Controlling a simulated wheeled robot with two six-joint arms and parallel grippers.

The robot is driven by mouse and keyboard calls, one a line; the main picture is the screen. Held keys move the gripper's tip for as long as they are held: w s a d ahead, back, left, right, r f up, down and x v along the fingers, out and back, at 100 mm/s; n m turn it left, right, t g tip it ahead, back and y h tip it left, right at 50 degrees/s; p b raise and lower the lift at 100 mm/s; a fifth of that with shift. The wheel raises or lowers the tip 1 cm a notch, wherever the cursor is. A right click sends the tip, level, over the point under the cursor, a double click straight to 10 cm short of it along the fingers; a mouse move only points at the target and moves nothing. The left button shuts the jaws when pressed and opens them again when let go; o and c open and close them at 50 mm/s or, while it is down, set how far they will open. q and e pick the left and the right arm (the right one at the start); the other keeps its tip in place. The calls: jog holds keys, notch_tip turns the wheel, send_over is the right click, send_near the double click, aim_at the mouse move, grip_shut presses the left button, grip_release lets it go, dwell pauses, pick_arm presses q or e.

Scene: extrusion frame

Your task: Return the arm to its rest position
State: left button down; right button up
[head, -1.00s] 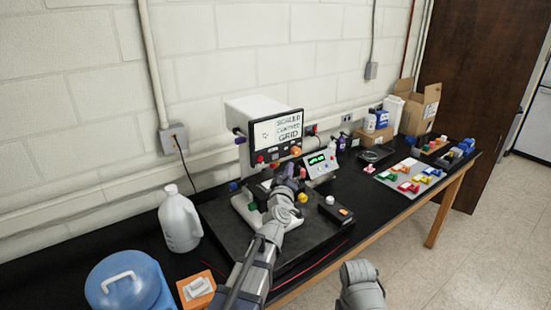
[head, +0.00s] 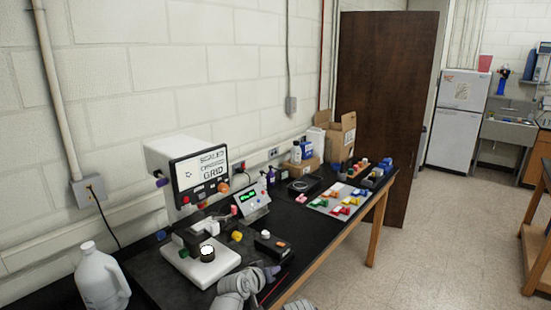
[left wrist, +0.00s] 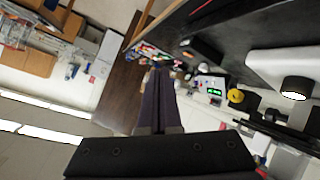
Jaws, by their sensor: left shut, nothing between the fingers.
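My left gripper (head: 271,271) is low in the middle of the head view, by the front edge of the black bench. Its arm comes up from the bottom of the picture. In the left wrist view its two dark fingers (left wrist: 158,98) lie together, shut and empty, clear of the things on the bench. My right gripper is not in view. The white instrument with the grid screen (head: 201,172) stands behind and to the left of my left gripper. The white base plate (head: 214,268) with a round black-and-white knob (head: 207,253) is just left of the gripper.
A small black box with an orange button (head: 272,244) lies close behind the gripper. A white jug (head: 101,279) stands at the left. A tray of coloured parts (head: 337,200) and cardboard boxes (head: 340,137) are farther along the bench. The floor (head: 440,240) at right is open.

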pick_arm(q)
jog(key=s+d+f+m+g+y+b, duration=0.1)
jog(key=s+f+m+g, duration=0.1)
jog(key=s+f, duration=0.3)
jog(key=s+d+f+m+g+b, duration=0.1)
jog(key=s+f+g, duration=0.2)
jog(key=s+f, duration=0.2)
jog(key=s+a+f+m+g+y+b, duration=0.1)
jog(key=s+a+f+g+y, duration=0.2)
jog(key=s, duration=0.4)
jog(key=s+a+f+g+y+b, duration=0.1)
jog(key=s+a+f+g+y, duration=0.2)
jog(key=s, duration=0.5)
jog(key=shift+f+m+b, duration=0.4)
jog(key=shift+d, duration=0.1)
dwell(0.6)
